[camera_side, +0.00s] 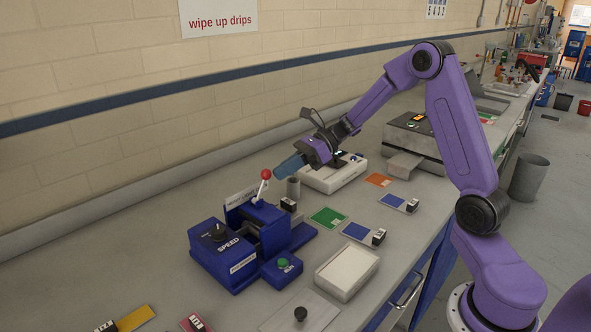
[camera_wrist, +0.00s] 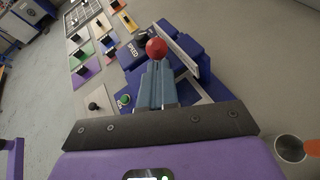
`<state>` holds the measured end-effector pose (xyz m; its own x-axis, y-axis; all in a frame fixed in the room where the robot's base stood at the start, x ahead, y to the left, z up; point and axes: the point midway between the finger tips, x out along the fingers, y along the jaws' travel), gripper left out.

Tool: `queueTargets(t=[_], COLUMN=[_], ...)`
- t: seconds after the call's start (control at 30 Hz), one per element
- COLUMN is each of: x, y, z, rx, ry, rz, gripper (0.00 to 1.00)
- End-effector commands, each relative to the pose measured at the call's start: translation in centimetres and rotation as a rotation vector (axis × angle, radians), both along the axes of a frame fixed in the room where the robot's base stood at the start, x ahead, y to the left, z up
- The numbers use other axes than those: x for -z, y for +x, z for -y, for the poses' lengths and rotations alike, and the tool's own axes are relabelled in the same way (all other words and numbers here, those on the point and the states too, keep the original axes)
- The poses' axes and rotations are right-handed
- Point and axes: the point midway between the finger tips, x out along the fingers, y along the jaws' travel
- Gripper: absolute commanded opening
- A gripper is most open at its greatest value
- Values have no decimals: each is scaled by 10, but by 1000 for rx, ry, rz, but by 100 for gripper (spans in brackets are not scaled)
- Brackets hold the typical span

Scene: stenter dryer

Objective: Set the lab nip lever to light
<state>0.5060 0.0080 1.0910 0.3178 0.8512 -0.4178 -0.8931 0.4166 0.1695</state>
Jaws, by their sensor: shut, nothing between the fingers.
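The lab nip lever (camera_side: 262,186) stands on the blue machine (camera_side: 222,264), a thin rod with a red ball on top, leaning slightly right in the side view. Its red ball (camera_wrist: 156,48) also shows in the wrist view, just past my fingertips; the rod is hidden there. My gripper (camera_side: 280,171) has blue-grey fingers, shut and empty, pointing down-left close to the right of the ball. Its fingers (camera_wrist: 157,68) reach up toward the ball in the wrist view. I cannot tell whether they touch it. The lever's position markings are not readable.
The machine has a black SPEED knob (camera_side: 217,234) and a green button (camera_side: 283,263). A grey metal cup (camera_side: 293,187) stands behind it, near my fingers. A white scale (camera_side: 332,173) is under my wrist. Coloured sample cards and a pale block (camera_side: 346,272) lie in front.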

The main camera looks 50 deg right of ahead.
Motion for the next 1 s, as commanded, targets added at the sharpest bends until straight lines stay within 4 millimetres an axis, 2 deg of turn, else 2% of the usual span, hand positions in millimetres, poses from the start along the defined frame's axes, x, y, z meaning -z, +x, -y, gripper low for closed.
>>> queueTargets(t=[0.47, 1.0], x=[-2, -10], y=[1, 1], z=[-2, -10], rx=[1, -2], ry=[-10, -115], rz=[1, 2], gripper=[0, 0])
